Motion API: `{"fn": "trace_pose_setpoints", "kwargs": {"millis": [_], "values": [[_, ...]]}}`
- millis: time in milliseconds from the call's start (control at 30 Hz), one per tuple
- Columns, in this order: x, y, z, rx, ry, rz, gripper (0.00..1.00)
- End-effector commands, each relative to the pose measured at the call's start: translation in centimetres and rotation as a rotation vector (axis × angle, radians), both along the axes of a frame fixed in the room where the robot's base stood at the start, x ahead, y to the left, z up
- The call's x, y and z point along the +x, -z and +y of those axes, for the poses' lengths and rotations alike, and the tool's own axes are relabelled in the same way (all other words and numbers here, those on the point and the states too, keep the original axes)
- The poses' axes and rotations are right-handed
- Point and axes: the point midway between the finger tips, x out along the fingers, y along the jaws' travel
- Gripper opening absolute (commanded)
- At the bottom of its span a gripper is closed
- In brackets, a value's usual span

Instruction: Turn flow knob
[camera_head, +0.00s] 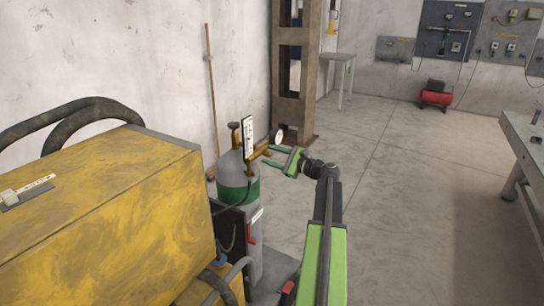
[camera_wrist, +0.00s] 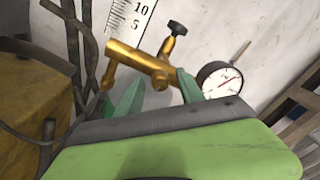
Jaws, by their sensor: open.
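A small black knob (camera_wrist: 177,28) stands on a short stem on the brass regulator (camera_wrist: 125,55) in the wrist view. It looks like the flow knob; in the head view it is too small to make out. The brass regulator (camera_head: 261,152) sits at the top of a grey-green gas cylinder (camera_head: 238,190). My gripper (camera_head: 272,156) is open, its green fingers pointing left at the regulator. In the wrist view my gripper (camera_wrist: 157,84) has one finger on each side below the brass body. The knob lies beyond the fingertips; I cannot tell whether they touch the brass.
A round gauge (camera_wrist: 220,80) sits right of the regulator, close to the right finger. The yellow machine (camera_head: 110,215) with black hoses fills the left. A steel post (camera_head: 293,75) stands behind.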

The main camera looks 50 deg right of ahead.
Motion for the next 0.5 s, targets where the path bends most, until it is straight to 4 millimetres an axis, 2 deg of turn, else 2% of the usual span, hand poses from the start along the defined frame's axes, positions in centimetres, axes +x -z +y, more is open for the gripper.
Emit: {"fn": "trace_pose_setpoints", "kwargs": {"millis": [133, 400, 500], "values": [[-0.02, 0.0, 0.01, 0.0, 0.0, 0.0, 0.45], [-0.02, 0.0, 0.04, 0.0, -0.001, 0.0, 0.1], [-0.02, 0.0, 0.04, 0.0, -0.001, 0.0, 0.0]]}}
